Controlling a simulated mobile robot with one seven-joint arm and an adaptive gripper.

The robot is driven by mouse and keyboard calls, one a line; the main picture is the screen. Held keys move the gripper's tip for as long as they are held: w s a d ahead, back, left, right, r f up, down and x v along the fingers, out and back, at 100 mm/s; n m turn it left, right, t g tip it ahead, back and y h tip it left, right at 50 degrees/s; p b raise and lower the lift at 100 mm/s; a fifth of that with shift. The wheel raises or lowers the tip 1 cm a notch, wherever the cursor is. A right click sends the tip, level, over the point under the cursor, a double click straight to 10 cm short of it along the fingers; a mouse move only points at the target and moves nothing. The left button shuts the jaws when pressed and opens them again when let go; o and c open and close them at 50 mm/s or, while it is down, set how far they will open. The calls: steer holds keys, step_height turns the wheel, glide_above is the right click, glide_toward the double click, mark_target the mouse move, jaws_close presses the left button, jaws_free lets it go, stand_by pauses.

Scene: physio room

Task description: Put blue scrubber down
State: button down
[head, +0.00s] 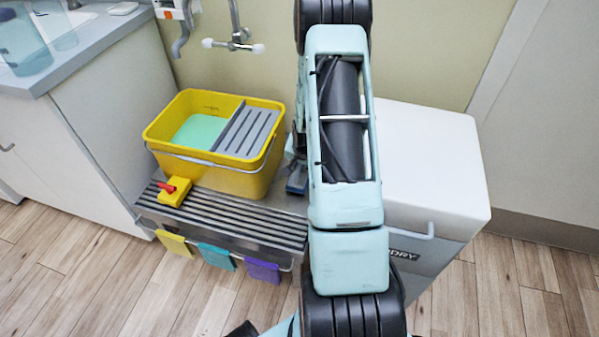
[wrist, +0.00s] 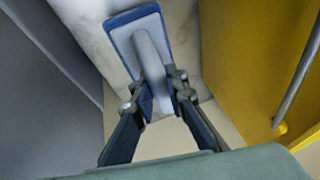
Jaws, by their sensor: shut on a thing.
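The blue scrubber (wrist: 122,38) has a flat blue-rimmed plate with a pale handle. In the wrist view my gripper (wrist: 163,92) is shut on the handle, one finger on each side. My arm hides most of my gripper there. I cannot tell whether the scrubber touches the surface below it.
A yellow bucket (head: 215,178) with a grey wringer stands on the rack, close left of my gripper. A yellow block with a red part (head: 174,191) lies in front of it. A white laundry bin (head: 435,165) stands close on the right. Coloured cloths (head: 218,257) hang in front.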

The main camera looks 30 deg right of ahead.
steer(key=shift+f, duration=1.15)
steer(key=shift+f+b, duration=0.25)
steer(key=shift+b, duration=0.15)
steer(key=c, duration=1.9)
jaws_free()
steer(key=shift+c, duration=0.2)
steer(key=shift+r, duration=0.15)
steer(key=shift+r+p, duration=0.25)
steer(key=shift+p, duration=0.1)
steer(key=p+v, duration=0.3)
steer(key=v, duration=0.8)
steer(key=shift+s+r, duration=0.15)
steer(key=shift+r, duration=0.1)
